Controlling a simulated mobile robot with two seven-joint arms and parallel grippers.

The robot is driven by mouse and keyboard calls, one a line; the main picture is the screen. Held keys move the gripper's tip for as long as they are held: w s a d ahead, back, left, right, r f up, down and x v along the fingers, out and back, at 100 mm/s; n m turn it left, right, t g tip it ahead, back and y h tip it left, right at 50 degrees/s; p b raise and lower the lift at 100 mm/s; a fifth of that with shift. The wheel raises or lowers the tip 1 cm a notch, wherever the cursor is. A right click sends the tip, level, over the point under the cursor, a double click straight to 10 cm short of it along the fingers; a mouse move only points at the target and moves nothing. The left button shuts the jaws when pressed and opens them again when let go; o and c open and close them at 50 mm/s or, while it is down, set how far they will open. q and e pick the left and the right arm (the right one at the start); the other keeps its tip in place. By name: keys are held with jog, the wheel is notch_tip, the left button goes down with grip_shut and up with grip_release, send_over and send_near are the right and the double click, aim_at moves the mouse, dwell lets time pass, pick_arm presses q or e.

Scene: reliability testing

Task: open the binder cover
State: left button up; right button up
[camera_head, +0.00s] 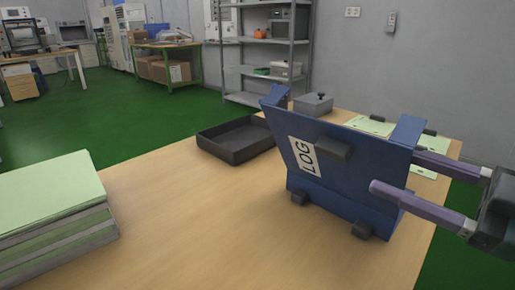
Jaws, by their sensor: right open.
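The blue binder (335,188) stands up on the wooden table, right of centre, its face tilted in the picture. A white LOG label (302,157) and a dark block (333,149) are on that face. Dark feet show at its lower edge. My right gripper (395,172) comes in from the right at the binder's right side and is open. One purple finger lies in front of the blue face; the other passes behind its right edge, its tip hidden. I cannot tell whether either finger touches. My left gripper is not in view.
An empty black tray (236,141) lies left of the binder. A stack of green paper (48,200) sits at the table's left. A grey box (313,104) and green sheets (370,125) are behind the binder. The table's front middle is clear.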

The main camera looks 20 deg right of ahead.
aim_at(350, 154)
jog(key=b+x, duration=0.1)
jog(key=x, duration=0.6)
jog(key=shift+w+a, duration=0.1)
grip_shut()
dwell(0.3)
dwell(0.9)
